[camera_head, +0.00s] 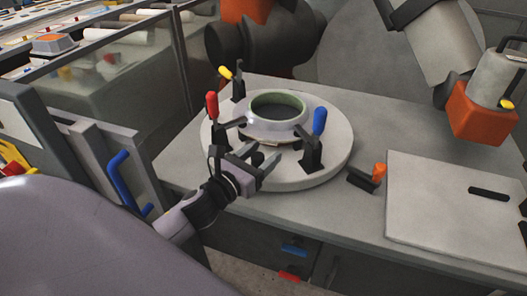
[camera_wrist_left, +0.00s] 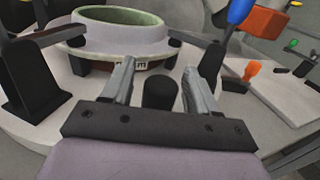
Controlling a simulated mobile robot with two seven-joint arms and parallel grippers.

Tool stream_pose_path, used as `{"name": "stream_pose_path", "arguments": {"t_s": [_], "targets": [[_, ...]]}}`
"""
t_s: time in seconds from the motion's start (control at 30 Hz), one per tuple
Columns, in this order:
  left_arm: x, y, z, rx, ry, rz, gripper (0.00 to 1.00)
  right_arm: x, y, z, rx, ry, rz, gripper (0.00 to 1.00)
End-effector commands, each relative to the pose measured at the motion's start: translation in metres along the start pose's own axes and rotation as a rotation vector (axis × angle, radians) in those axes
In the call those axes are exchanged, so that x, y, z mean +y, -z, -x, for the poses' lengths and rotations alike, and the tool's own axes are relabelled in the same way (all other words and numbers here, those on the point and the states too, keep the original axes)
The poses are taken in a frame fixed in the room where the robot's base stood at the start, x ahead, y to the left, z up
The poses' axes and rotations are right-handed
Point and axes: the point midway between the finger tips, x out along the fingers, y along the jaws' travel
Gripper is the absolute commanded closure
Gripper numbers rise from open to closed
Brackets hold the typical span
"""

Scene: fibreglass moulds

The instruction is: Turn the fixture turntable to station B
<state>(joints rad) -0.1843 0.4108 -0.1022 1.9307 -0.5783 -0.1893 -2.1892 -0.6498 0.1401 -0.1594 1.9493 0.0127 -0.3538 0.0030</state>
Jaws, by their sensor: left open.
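The fixture turntable (camera_head: 335,150) is a round pale disc on the grey bench, and its near part also shows in the wrist view (camera_wrist_left: 25,145). A ring-shaped mould part with a green inside (camera_head: 278,108) sits at its middle. Toggle clamps with red (camera_head: 212,105), yellow and blue (camera_head: 319,120) handles stand around it. My left gripper (camera_head: 258,161) is open at the disc's near side. In the wrist view, a short black peg (camera_wrist_left: 160,93) stands between its fingers, with gaps on both sides. Dark lettering (camera_wrist_left: 131,64) behind the left finger is partly hidden. My right gripper is not in view.
An orange-handled clamp (camera_head: 366,180) lies on the bench right of the disc, beside a pale flat panel (camera_head: 440,225). An orange and grey machine arm (camera_head: 485,120) hangs at the right. A blue handle (camera_head: 125,180) is on the left-hand frame.

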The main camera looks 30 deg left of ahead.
Motion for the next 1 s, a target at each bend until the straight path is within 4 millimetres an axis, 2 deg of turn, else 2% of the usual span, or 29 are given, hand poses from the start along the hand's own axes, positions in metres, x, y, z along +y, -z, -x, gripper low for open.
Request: {"name": "stream_pose_path", "arguments": {"t_s": [0.13,0.43,0.6,0.63,1.0], "targets": [[-0.0006,-0.0003,-0.0072,0.000,0.001,0.000,0.41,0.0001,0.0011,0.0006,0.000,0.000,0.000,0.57],[-0.0006,0.0001,-0.0084,0.000,0.001,0.000,0.41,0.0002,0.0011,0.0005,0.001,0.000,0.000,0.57],[-0.0005,0.0001,-0.0082,0.000,0.001,0.001,0.96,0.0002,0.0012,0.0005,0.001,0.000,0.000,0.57],[-0.0005,0.0001,-0.0082,0.000,0.001,0.001,1.00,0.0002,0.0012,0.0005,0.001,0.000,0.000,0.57],[-0.0042,0.0003,-0.0118,-0.001,-0.008,0.004,1.00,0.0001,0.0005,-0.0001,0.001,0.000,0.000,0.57]]}}
